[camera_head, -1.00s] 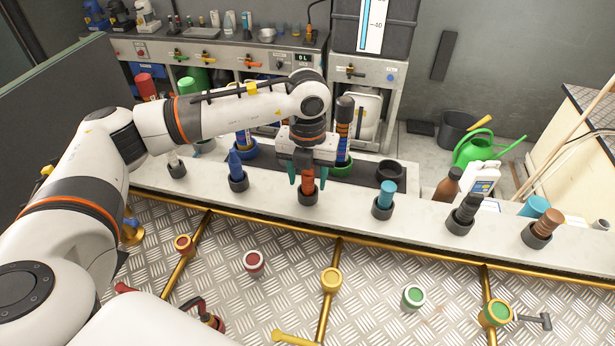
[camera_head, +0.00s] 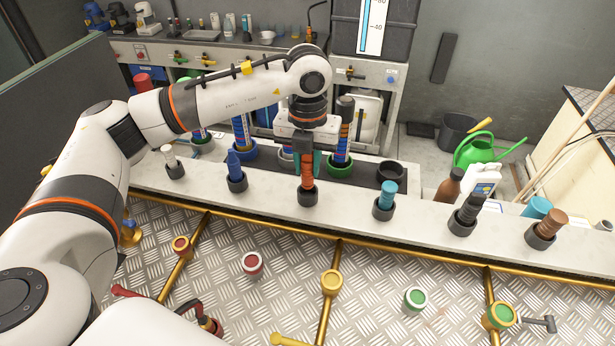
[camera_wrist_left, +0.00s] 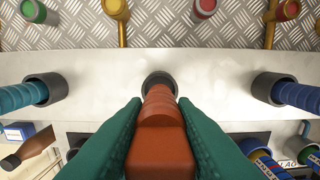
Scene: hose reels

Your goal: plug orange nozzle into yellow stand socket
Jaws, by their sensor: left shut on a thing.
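The orange nozzle (camera_head: 307,172) stands upright, its lower end at the mouth of a dark holder cup (camera_head: 308,197) on the pale ledge. I cannot tell how deep it sits. My left gripper (camera_head: 306,158) points down and is shut on the nozzle. In the left wrist view, the green fingers of the left gripper (camera_wrist_left: 160,112) lie on either side of the nozzle (camera_wrist_left: 160,140), which meets the dark cup (camera_wrist_left: 158,80). The yellow stand socket (camera_head: 331,282) is a round ring on a yellow pipe, nearer than the ledge. My right gripper is not in view.
Blue (camera_head: 235,164) and teal (camera_head: 386,194) nozzles stand in cups beside the orange one. A red-ringed socket (camera_head: 253,264) and a green-ringed socket (camera_head: 415,299) flank the yellow stand. A yellow rail (camera_head: 400,256) runs along the ledge's front. Bare metal floor lies between the stands.

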